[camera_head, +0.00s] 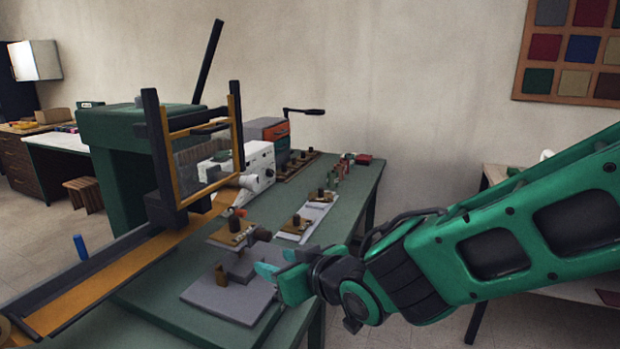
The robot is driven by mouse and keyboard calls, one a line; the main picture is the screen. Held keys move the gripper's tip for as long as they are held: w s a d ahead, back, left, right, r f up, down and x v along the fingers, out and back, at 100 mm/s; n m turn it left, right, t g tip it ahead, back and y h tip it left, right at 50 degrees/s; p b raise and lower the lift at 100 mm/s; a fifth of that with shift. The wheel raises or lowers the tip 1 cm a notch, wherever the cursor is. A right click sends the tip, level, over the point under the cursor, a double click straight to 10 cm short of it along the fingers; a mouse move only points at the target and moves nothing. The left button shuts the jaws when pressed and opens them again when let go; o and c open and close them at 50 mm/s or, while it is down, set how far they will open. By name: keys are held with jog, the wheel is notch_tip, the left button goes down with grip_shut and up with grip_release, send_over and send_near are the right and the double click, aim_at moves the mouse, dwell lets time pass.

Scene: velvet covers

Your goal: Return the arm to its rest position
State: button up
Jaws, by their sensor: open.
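My green arm reaches in from the right side of the head view. My gripper (268,277) is open, its teal fingers pointing left. It is over the near right part of the green bench (345,205), close to a grey plate (228,299) with a small brass-coloured block (221,275) on it. No object shows between the fingers. The arm hides part of the bench's right edge and the floor behind it.
A green machine (125,125) with a dark and orange frame (235,130) stands at the left. A white device (258,160) and small fixtures (300,222) stand farther back. Another table (494,177) is behind my arm. Open floor shows at lower right.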

jog(key=s+d+f+m+g+h, duration=0.15)
jog(key=d+m+h, duration=0.25)
jog(key=d, duration=1.2)
jog(key=w+d+f+m+g+h, duration=0.1)
jog(key=d+f+m+g+h, duration=0.2)
jog(key=d, duration=1.4)
jog(key=s+d+m+g, duration=0.2)
jog(key=s+d, duration=0.2)
jog(key=s, duration=0.4)
jog(key=s+d+m+g, duration=0.2)
jog(key=s+d, duration=0.3)
jog(key=s, duration=0.2)
jog(key=s+d+f+m+g+h, duration=0.1)
jog(key=s+d+m+g, duration=0.1)
jog(key=s, duration=0.6)
jog(key=d+m, duration=0.1)
jog(key=d, duration=0.1)
jog(key=shift+s+d, duration=0.3)
jog(key=shift+d, duration=0.1)
jog(key=shift+w, duration=0.1)
jog(key=shift+w+f, duration=0.25)
jog(key=shift+w, duration=0.25)
